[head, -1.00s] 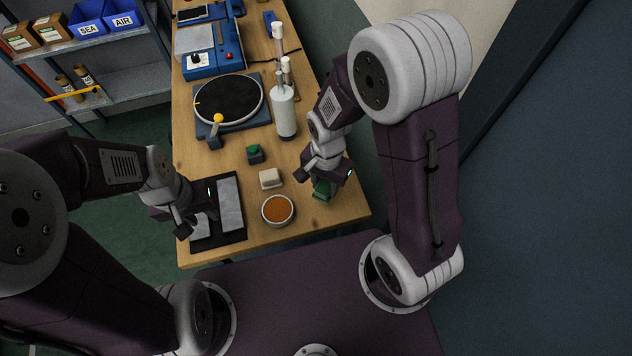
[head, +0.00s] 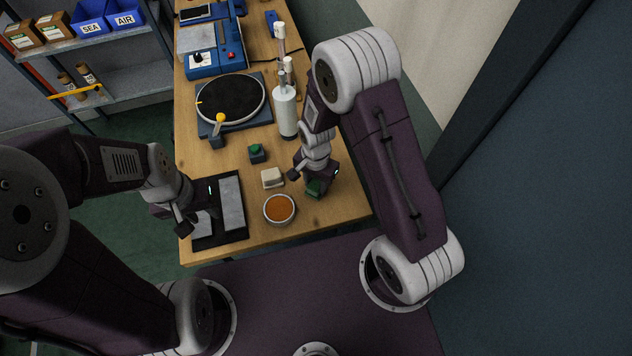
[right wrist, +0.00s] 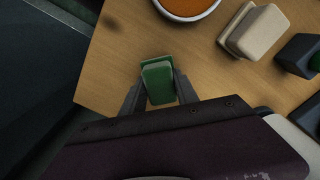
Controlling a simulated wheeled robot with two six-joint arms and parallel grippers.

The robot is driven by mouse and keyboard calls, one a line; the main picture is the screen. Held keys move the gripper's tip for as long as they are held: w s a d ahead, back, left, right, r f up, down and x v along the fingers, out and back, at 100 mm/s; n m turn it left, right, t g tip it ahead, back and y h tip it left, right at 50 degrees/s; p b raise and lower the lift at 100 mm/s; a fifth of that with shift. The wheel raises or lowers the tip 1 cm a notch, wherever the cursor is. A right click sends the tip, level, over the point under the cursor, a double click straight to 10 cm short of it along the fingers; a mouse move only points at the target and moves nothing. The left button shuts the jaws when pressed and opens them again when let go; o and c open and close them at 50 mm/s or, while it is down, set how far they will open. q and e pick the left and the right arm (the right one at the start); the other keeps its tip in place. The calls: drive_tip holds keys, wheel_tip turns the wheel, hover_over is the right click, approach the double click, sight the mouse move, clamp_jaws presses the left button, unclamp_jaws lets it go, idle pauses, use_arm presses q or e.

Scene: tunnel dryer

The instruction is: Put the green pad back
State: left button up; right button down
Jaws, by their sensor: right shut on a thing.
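The green pad (right wrist: 157,80) is a small block with a paler green lower layer, between the two fingers of my right gripper (right wrist: 158,95). In the head view the pad (head: 314,189) shows partly under my right gripper (head: 315,183), near the table's right front, to the right of the bowl. I cannot tell whether it touches the table. A cream pad (head: 272,178) sits on the table to the left of it. My left gripper (head: 197,216) is over a black tray (head: 208,243) with grey panels; its fingers look apart and empty.
A white bowl (head: 279,209) of orange-brown stuff stands near the front edge. Behind are a small box with a green top (head: 257,153), a black round plate (head: 231,101) and a white bottle (head: 286,112). Bare wood lies around the bowl and along the right edge.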

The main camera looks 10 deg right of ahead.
sight(316, 183)
drive_tip(key=c, duration=0.9)
unclamp_jaws()
drive_tip(key=shift+f, duration=0.1)
wheel_tip(316, 183, up, 12)
drive_tip(key=s+d+n, duration=0.2)
drive_tip(key=s+d+r+n, duration=0.1)
drive_tip(key=s+d+n, duration=0.1)
drive_tip(key=s+n, duration=0.1)
drive_tip(key=s+d+n+t, duration=0.1)
drive_tip(key=s+d+n, duration=0.2)
drive_tip(key=shift+d+r, duration=0.1)
drive_tip(key=shift+r, duration=0.2)
